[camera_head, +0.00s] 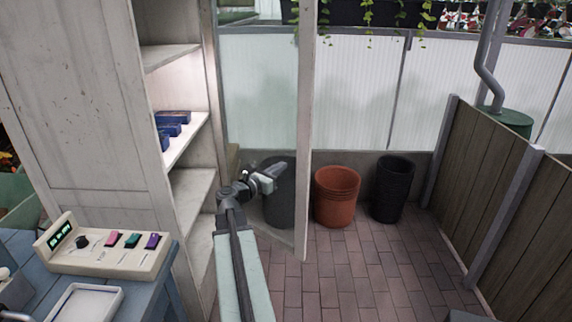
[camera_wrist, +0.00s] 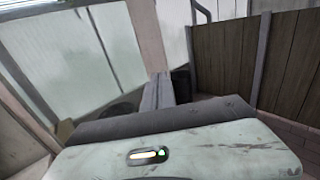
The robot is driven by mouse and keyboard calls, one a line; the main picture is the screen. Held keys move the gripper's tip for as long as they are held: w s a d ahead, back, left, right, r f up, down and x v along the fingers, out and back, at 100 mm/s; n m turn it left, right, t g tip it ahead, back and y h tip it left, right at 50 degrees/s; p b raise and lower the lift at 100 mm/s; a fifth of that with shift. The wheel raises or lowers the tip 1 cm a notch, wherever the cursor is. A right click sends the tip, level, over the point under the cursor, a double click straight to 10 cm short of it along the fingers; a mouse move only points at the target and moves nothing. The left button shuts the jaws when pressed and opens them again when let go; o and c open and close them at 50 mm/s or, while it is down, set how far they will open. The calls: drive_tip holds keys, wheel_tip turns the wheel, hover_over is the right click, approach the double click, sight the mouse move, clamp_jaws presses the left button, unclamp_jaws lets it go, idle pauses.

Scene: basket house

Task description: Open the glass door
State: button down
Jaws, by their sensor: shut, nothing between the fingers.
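The glass door (camera_head: 256,100) has a pale frame and a clear pane, and stands at an angle beside the tall shelf unit. Its upright free edge (camera_head: 304,130) is at the right, with open paved floor beyond it. A dark bin shows through the pane. My gripper (camera_head: 280,168) is shut and empty, in front of the lower pane and just left of the free edge. I cannot tell whether it touches the door. In the wrist view my shut fingers (camera_wrist: 158,90) point ahead, with a pale upright (camera_wrist: 147,35) behind them. No handle can be made out.
A white shelf unit (camera_head: 180,50) with blue boxes stands left. A blue table (camera_head: 150,290) with a control box (camera_head: 105,248) is at the lower left. An orange pot (camera_head: 337,195) and black pots (camera_head: 392,190) stand beyond the door. A wooden partition (camera_head: 500,190) bounds the right; brick floor between is clear.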

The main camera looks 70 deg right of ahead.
sight(306, 151)
drive_tip(key=x, duration=1.2)
drive_tip(key=shift+s+d, duration=0.15)
drive_tip(key=shift+s, duration=0.1)
